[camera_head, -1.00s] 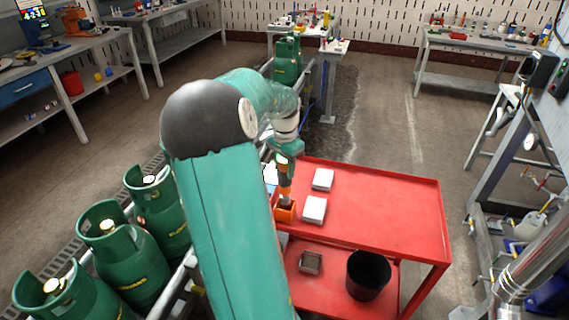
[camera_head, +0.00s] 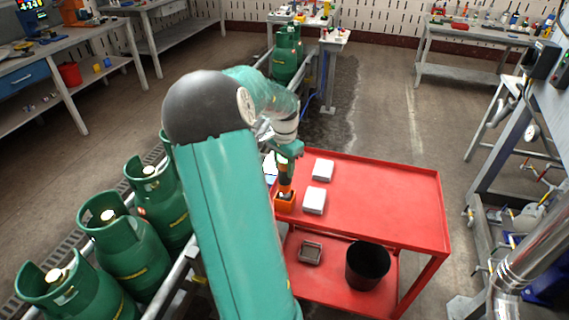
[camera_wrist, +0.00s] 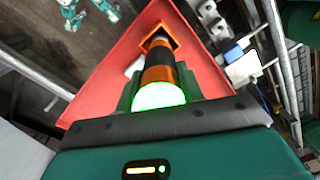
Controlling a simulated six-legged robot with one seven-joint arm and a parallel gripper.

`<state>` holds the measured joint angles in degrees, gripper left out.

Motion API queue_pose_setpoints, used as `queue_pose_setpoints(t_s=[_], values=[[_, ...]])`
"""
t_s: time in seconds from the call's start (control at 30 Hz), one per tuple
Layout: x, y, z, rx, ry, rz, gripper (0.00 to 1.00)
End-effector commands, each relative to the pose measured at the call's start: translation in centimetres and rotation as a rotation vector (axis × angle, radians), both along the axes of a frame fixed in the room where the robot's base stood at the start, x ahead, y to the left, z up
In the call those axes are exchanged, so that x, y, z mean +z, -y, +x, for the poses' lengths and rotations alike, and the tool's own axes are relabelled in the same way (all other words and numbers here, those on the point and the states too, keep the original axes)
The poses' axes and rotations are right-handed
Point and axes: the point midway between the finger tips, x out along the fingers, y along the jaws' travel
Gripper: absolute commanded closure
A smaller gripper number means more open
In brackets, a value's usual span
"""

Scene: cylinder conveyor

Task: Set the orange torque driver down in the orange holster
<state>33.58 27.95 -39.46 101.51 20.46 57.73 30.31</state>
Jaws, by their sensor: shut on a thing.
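The orange and black torque driver (camera_wrist: 158,72) is held in my gripper (camera_wrist: 160,95). In the wrist view its glowing green end is nearest the camera and its far end is at the holster's opening. The orange holster (camera_head: 285,203) sits at the left edge of the red cart's top. In the head view my gripper (camera_head: 287,158) is above the holster, with the driver (camera_head: 285,181) pointing down into it, roughly upright. The holster (camera_wrist: 154,37) frames the driver's lower end in the wrist view. How deep the driver sits is hidden.
The red cart (camera_head: 385,200) carries two pale boxes (camera_head: 314,200) (camera_head: 323,169) right of the holster. Its lower shelf has a black bin (camera_head: 367,265) and a small grey tray (camera_head: 310,252). Green gas cylinders (camera_head: 122,247) stand on the conveyor at left. The cart's right side is clear.

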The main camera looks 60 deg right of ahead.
Motion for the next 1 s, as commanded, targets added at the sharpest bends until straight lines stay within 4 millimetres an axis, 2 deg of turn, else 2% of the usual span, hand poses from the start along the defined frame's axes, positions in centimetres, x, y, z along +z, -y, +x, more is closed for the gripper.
queue_pose_setpoints(t_s=[0.47,1.0], values=[[-0.1,0.0,0.0,0.000,0.001,-0.001,0.99],[-2.1,0.0,0.0,0.000,0.000,-0.001,0.99]])
